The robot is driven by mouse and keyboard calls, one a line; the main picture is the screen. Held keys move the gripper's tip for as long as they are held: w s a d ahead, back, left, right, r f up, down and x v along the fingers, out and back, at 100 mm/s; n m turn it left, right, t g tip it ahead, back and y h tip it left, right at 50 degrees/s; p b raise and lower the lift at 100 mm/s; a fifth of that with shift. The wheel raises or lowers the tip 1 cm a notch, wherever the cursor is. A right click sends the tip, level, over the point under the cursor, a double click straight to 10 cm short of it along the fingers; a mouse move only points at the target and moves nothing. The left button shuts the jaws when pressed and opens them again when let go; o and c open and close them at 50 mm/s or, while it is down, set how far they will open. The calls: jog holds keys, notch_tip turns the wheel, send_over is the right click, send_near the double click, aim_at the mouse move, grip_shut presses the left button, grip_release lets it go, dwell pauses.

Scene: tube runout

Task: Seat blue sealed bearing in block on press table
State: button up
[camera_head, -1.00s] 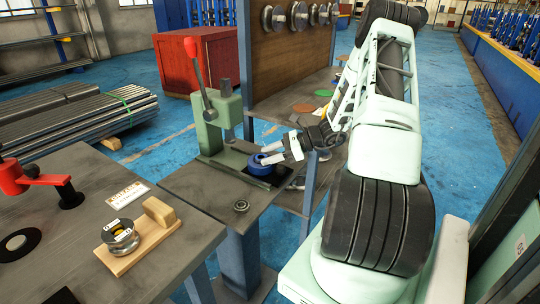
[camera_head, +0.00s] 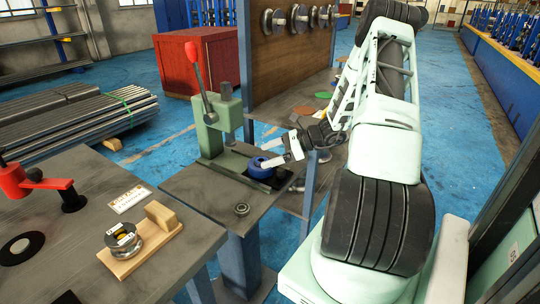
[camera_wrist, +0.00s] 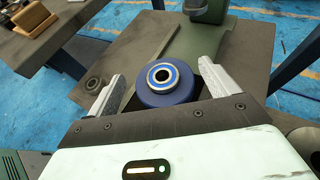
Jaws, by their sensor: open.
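The blue sealed bearing (camera_wrist: 163,76), a metal ring with a blue seal and dark bore, sits at the top centre of the round dark-blue block (camera_wrist: 150,97). I cannot tell how deep it sits. The block also shows in the head view (camera_head: 259,172), on the press table (camera_head: 205,193). My gripper (camera_wrist: 161,70) is open, one finger on each side of the block, with gaps visible beside the bearing. In the head view my gripper (camera_head: 272,153) reaches in from the right, and its fingers partly hide the block's top.
A green arbor press (camera_head: 212,125) with a red-knobbed lever stands behind the block. A small bare bearing (camera_head: 242,209) lies near the table's front. The left bench holds a wooden stand (camera_head: 145,250) with a metal part and a red tool (camera_head: 40,182).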

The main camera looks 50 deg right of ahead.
jog(key=shift+r+p, duration=2.55)
jog(key=shift+r, duration=0.7)
